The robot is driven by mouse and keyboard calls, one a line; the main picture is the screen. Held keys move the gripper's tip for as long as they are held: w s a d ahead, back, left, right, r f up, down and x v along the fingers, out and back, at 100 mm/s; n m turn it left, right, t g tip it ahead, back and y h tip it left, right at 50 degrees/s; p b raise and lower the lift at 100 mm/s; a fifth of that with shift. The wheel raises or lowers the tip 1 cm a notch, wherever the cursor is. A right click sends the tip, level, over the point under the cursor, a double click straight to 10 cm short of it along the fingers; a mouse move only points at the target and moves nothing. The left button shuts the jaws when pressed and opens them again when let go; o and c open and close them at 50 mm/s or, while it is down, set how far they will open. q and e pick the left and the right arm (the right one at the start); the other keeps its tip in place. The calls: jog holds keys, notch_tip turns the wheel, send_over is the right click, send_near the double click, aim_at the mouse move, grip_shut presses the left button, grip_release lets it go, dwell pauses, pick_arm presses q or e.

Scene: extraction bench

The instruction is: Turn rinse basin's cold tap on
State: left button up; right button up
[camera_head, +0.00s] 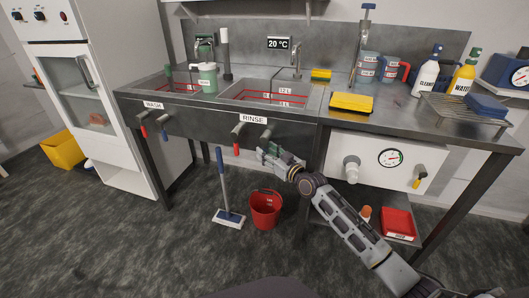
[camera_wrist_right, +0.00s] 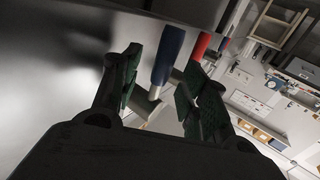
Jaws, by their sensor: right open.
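The rinse basin (camera_head: 243,100) is a steel sink set in the bench, with a RINSE label on its front. Its red tap handle (camera_head: 236,148) hangs below the label and also shows in the right wrist view (camera_wrist_right: 202,46). My right gripper (camera_head: 267,151) is at the bench front, to the right of the red handle. In the right wrist view, the blue cold tap handle (camera_wrist_right: 168,55) lies between the open fingers (camera_wrist_right: 165,75); I cannot tell whether they touch it. In the head view the gripper hides the blue handle. My left gripper is not in view.
The wash basin's red handle (camera_head: 143,131) and blue handle (camera_head: 164,134) are to the left. A white panel (camera_head: 355,150) with a gauge is right of the gripper.

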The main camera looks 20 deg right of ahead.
jog(key=shift+x, duration=1.05)
grip_shut()
